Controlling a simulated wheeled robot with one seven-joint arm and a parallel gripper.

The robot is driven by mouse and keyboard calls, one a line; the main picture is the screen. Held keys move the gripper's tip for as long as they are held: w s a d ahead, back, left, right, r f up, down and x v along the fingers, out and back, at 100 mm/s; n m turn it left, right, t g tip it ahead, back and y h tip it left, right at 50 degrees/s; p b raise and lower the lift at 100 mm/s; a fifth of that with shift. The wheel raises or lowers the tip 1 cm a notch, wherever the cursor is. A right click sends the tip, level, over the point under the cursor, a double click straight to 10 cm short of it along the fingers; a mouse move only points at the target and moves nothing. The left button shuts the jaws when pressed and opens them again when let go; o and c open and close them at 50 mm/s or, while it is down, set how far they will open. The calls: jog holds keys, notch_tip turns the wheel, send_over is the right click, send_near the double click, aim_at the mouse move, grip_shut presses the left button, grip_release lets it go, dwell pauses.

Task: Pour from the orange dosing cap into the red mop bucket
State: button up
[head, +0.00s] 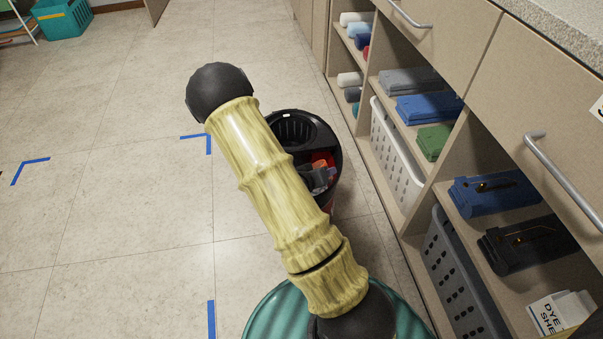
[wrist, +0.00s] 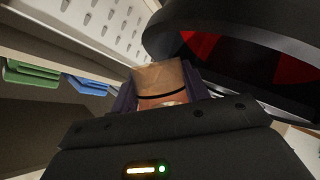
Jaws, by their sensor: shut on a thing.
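The red mop bucket (head: 336,146) stands on the floor behind my arm in the head view, with a black rim and a black wringer part at its far side. In the wrist view its black rim (wrist: 205,18) and red inside fill the upper right. My gripper (wrist: 160,92) is shut on the orange dosing cap (wrist: 162,80), which sits between its dark fingers. In the head view, the cap (head: 319,171) and my gripper (head: 320,182) show over the bucket's near part, partly hidden by my arm. The cap's contents and exact tilt cannot be told.
Drawer handles (head: 565,175) stick out. Blue tape marks (head: 211,320) lie on the clear floor at left. A teal crate (head: 62,18) stands far left.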

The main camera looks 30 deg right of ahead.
jog(key=shift+s+d+r+m+t+y+b, duration=0.2)
jog(key=shift+s+m+t+b, duration=0.15)
jog(key=shift+b, duration=0.25)
jog(key=shift+s+d+r+m+t+y+b, duration=0.15)
jog(key=shift+s+m+t+b, duration=0.1)
jog(key=shift+s+t+b, duration=0.25)
jog(key=shift+s+d+f+b, duration=0.1)
jog(key=shift+f+b, duration=0.1)
jog(key=shift+b, duration=0.65)
jog(key=shift+s+d+m+t, duration=0.15)
jog(key=shift+s+m+t, duration=0.15)
jog(key=shift+m, duration=0.2)
jog(key=shift+r+p, duration=0.35)
jog(key=shift+p, duration=0.95)
jog(key=p, duration=0.3)
jog(key=shift+s+d+r+t+y, duration=0.1)
jog(key=shift+s+r+t+y, duration=0.1)
jog(key=shift+s+t+y, duration=0.1)
jog(key=shift+s+d+f+m+t+p, duration=0.15)
jog(key=shift+s+d+m+t+p, duration=0.1)
jog(key=shift+s+m+t+p, duration=0.35)
jog(key=shift+s+d+f+m+t+p, duration=0.15)
jog(key=shift+s+d+m+p, duration=0.1)
jog(key=shift+m+p, duration=0.4)
